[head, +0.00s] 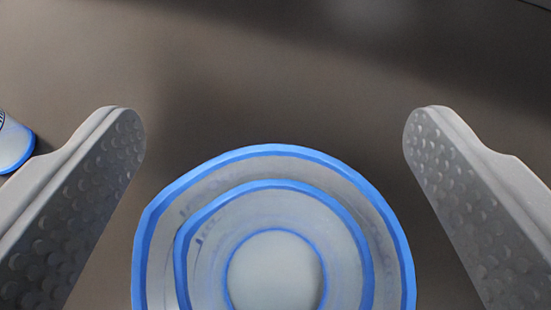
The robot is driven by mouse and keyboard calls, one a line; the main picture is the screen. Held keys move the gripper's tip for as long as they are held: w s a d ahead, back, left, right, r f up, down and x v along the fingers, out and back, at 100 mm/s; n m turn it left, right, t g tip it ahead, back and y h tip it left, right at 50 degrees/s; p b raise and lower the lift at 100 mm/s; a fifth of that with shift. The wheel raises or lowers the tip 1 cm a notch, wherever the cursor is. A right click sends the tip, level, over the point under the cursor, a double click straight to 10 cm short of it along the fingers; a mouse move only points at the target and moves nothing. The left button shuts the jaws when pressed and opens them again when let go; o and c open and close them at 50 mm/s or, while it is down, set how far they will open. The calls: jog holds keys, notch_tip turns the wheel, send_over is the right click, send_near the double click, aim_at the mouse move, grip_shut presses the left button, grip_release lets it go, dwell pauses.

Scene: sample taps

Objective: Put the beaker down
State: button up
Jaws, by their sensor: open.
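The beaker (165,232) is a pale, clear vessel with blue rims, seen from above at the bottom middle of the head view. Nested blue-edged rings show inside its outer rim, around a pale round centre. The frame's bottom edge cuts off its near side. My gripper (274,135) is open, with one grey dimpled finger on each side of the beaker. There is a clear gap between each finger and the rim, so neither finger touches it. The surface directly under the beaker is hidden by it.
Part of another pale vessel with a blue edge (14,145) shows at the left edge, close to my left finger. The brown-grey surface (270,75) beyond the beaker is clear, with a dark shadowed band at the upper right.

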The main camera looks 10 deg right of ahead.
jog(key=p+v, duration=0.1)
jog(key=v, duration=1.1)
jog(key=shift+r, duration=0.5)
jog(key=s+a+r+t, duration=0.1)
jog(key=a+r, duration=0.3)
jog(key=r, duration=0.7)
jog(key=a+r, duration=0.4)
jog(key=r, duration=0.7)
jog(key=s+a+r+n+y, duration=0.1)
jog(key=s+a+r, duration=0.3)
jog(key=r, duration=0.3)
jog(key=s+a+r+n+t+y, duration=0.1)
jog(key=s+a+r, duration=0.4)
jog(key=s+r, duration=0.2)
jog(key=shift+a+r+y, duration=0.25)
jog(key=shift+r+y, duration=0.15)
jog(key=shift+r, duration=0.35)
